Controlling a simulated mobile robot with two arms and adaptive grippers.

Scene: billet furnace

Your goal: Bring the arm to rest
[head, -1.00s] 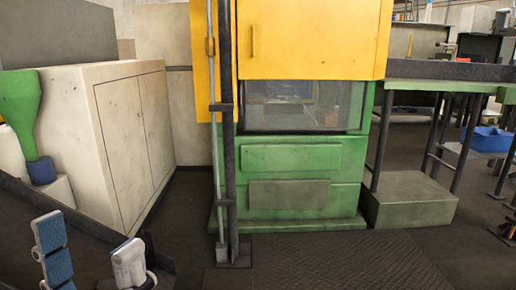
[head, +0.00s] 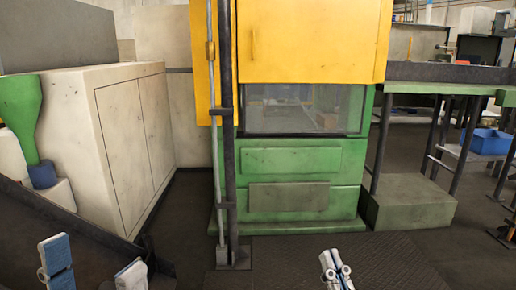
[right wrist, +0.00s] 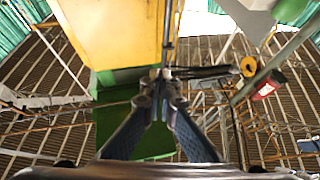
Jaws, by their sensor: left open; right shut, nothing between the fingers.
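My left gripper (head: 95,254) is at the bottom left of the head view, with its two blue-and-white finger pads well apart and nothing between them. My right gripper (head: 336,260) stands at the bottom centre right of the head view, its fingers together and empty, in front of the floor plate. In the right wrist view the same gripper (right wrist: 161,76) points upward with its fingertips meeting. Most of both arms is out of view.
The green and yellow furnace machine (head: 292,156) stands ahead behind a dark upright post (head: 229,135). A pale cabinet (head: 130,140) is at left. A raised table (head: 440,85) and a blue bin (head: 490,141) are at right. The patterned floor plate (head: 390,262) is clear of objects.

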